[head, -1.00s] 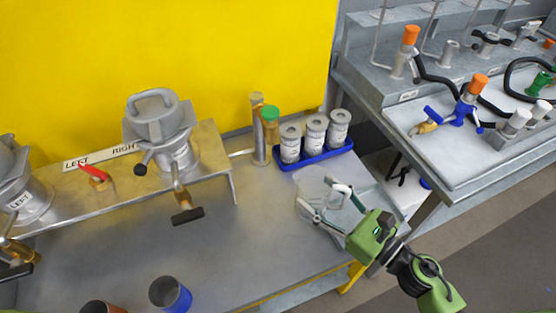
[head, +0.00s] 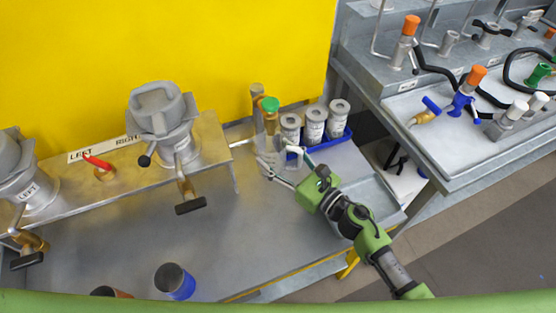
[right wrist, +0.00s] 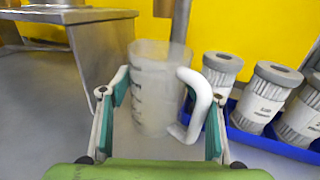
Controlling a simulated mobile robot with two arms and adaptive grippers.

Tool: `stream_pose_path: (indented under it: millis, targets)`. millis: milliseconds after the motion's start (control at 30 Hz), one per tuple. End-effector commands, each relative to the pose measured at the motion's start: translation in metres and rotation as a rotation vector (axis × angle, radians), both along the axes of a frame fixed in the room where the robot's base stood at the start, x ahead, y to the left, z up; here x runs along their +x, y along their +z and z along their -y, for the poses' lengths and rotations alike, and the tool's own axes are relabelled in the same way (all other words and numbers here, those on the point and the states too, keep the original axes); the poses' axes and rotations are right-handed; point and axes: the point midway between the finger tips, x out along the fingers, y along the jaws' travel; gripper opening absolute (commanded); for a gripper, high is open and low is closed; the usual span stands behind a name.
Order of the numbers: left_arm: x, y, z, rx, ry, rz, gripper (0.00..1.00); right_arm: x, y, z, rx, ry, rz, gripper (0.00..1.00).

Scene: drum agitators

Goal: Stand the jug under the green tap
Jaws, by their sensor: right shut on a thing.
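The jug (right wrist: 150,92) is clear with a white handle (right wrist: 196,105) and dark marks on its side. It looks upright, at or close to the grey bench top; I cannot tell whether it touches. The green tap (head: 269,104) has a green cap on a brass body beside a vertical pipe at the back of the bench. In the head view the jug is faint, just below and in front of the tap. My right gripper (head: 281,168) is shut on the jug, a finger on each side in the right wrist view (right wrist: 160,112). My left gripper is not in view.
A blue tray (head: 341,139) with three labelled grey canisters (head: 314,126) stands close right of the jug. A metal stand (head: 215,150) with a valve vessel is to the left. A blue cup (head: 177,283) is at the front. The middle of the bench is clear.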

Motion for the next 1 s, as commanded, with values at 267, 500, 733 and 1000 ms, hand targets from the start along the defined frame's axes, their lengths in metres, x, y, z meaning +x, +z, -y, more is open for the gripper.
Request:
stream_pose_path:
  millis: [267,500,733,1000]
  targets:
    - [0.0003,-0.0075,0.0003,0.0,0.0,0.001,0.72,-0.0002,-0.0093,0.0002,0.001,0.0,0.001,0.31]
    - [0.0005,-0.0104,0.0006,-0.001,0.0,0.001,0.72,-0.0002,-0.0119,0.0002,0.001,0.0,0.001,0.69]
    - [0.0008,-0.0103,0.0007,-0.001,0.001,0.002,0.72,-0.0002,-0.0118,0.0002,0.001,0.0,0.001,0.74]
    - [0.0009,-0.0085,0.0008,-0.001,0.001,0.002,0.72,-0.0035,-0.0109,0.0035,-0.001,0.0,-0.001,0.74]
